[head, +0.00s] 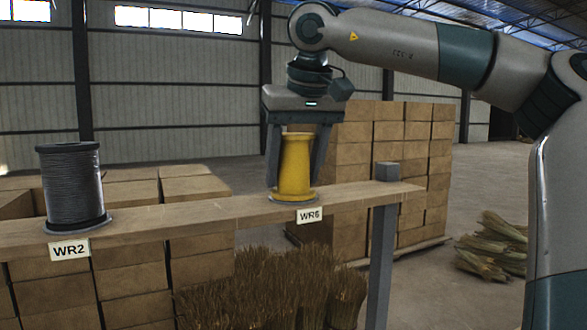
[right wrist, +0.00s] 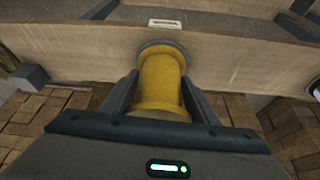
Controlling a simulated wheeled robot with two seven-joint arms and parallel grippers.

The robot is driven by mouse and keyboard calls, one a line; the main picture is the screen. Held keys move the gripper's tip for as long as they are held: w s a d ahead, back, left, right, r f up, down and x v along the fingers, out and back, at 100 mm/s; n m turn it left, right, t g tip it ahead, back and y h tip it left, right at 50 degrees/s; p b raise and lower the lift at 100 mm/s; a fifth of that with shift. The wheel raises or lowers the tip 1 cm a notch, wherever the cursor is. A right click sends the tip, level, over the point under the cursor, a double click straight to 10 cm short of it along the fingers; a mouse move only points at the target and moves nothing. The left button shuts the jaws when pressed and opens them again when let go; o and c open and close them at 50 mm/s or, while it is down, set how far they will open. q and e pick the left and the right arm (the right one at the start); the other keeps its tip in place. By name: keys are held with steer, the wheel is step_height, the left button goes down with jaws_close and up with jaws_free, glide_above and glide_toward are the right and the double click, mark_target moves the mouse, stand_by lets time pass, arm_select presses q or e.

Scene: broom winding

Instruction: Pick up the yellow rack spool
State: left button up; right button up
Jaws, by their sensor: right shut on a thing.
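The yellow spool (head: 295,167) stands upright on the wooden rack shelf (head: 240,208), above the label WR6 (head: 310,216). My right gripper (head: 295,180) comes down from above with one finger on each side of the spool and is shut on it. The spool's base appears at the shelf surface; I cannot tell whether it is lifted. In the right wrist view the yellow spool (right wrist: 161,80) sits between the two fingers. My left gripper is not in view.
A grey post (head: 382,250) supports the shelf's right end. Stacked boxes (head: 415,160) stand behind, and bristle bundles (head: 270,290) stand below. The space between the spools is clear.

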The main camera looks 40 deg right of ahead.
mark_target(299, 144)
steer(key=shift+r, duration=0.15)
steer(key=shift+r+b, duration=0.45)
steer(key=shift+r, duration=0.15)
steer(key=r, duration=0.1)
steer(key=r+b, duration=0.1)
steer(key=s+r, duration=0.1)
steer(key=shift+d+b, duration=0.25)
steer(key=shift+b, duration=0.05)
steer(key=s+d+r+b, duration=0.2)
steer(key=s+d+r, duration=0.3)
steer(key=s, duration=0.4)
steer(key=shift+d+r+b, duration=0.3)
steer(key=shift+d+r, duration=0.1)
steer(key=shift+r, duration=0.35)
